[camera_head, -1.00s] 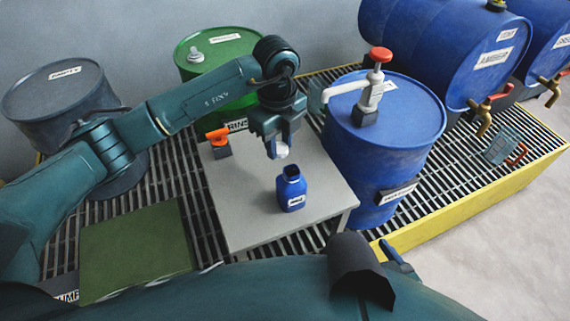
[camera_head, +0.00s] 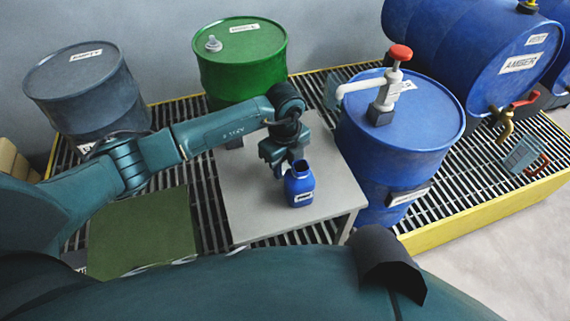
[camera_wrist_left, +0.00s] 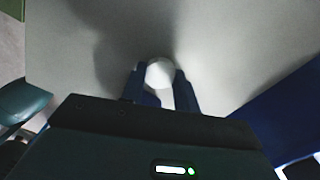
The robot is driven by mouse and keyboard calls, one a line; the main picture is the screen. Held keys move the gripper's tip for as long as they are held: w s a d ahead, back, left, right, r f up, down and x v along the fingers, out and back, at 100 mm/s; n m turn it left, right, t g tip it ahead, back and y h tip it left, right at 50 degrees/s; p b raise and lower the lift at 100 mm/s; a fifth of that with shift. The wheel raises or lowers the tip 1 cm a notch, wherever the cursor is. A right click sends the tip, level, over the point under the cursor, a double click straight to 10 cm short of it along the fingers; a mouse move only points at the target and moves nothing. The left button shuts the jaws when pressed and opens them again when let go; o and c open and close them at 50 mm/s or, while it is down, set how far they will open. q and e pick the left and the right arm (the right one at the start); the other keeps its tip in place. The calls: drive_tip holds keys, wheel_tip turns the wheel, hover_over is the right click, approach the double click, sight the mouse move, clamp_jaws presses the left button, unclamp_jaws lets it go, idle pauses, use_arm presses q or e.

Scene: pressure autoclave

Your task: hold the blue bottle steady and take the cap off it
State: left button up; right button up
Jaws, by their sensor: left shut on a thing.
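The blue bottle (camera_head: 299,188) stands upright on the grey table (camera_head: 250,215) in the head view. Its mouth is open and bare, and a white label is on its front. My left gripper (camera_head: 280,172) is just behind the bottle, low over the table. In the left wrist view, its two fingers (camera_wrist_left: 159,76) are shut on a round white cap (camera_wrist_left: 159,71). Whether the cap touches the table I cannot tell. My right gripper is not in view.
A blue drum (camera_head: 405,140) with a red-topped pump (camera_head: 390,88) stands right of the table. A green drum (camera_head: 240,65) and a grey drum (camera_head: 85,95) stand behind and left. Bare tabletop lies left of the bottle.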

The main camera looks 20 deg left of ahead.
use_arm(q)
drive_tip(key=shift+f, duration=0.1)
drive_tip(key=shift+f, duration=0.15)
drive_tip(key=o, duration=1.1)
wheel_tip(320, 180, up, 12)
drive_tip(key=shift+r, duration=0.2)
